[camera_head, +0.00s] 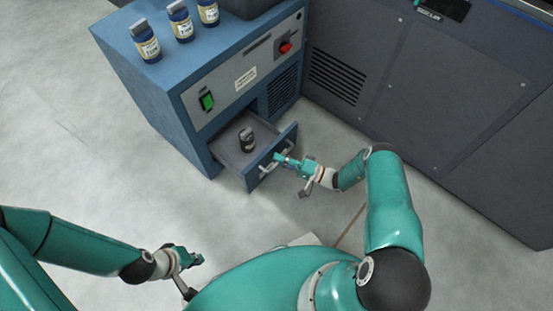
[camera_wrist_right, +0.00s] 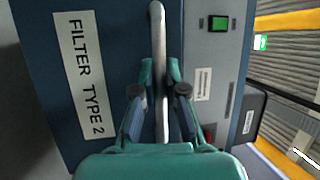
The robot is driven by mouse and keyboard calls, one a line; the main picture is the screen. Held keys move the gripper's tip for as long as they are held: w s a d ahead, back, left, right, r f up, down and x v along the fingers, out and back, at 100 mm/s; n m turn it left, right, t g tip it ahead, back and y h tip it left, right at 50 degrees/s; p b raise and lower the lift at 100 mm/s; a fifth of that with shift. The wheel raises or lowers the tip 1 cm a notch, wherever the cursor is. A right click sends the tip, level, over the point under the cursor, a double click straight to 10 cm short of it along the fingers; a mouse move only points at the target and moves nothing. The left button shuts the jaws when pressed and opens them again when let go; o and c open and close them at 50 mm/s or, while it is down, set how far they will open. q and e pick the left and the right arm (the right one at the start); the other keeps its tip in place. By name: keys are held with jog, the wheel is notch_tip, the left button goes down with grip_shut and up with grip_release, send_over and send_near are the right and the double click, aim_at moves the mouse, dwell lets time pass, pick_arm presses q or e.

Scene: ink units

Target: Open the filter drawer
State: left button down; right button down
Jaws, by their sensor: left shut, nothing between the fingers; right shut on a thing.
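The filter drawer (camera_head: 228,153) is pulled partly out of the blue cabinet (camera_head: 160,105). A dark bottle-like item (camera_head: 247,140) stands inside it. My right gripper (camera_head: 279,158) is shut on the drawer's metal handle (camera_head: 266,172). In the right wrist view the handle (camera_wrist_right: 158,60) runs between the two fingers (camera_wrist_right: 160,95), and a label (camera_wrist_right: 80,75) on the drawer front reads "FILTER TYPE 2". My left gripper (camera_head: 199,259) is shut and empty, low over the floor at the lower left, well away from the drawer.
Several blue bottles (camera_head: 180,22) stand on the cabinet top. A large dark grey machine (camera_head: 430,95) stands to the right. The floor (camera_head: 70,150) left of the cabinet is clear.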

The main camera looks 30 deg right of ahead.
jog(key=c, duration=1.2)
grip_release()
jog(key=shift+s+a+f, duration=0.1)
jog(key=shift+f, duration=0.1)
jog(key=shift+r, duration=0.1)
jog(key=v, duration=1.2)
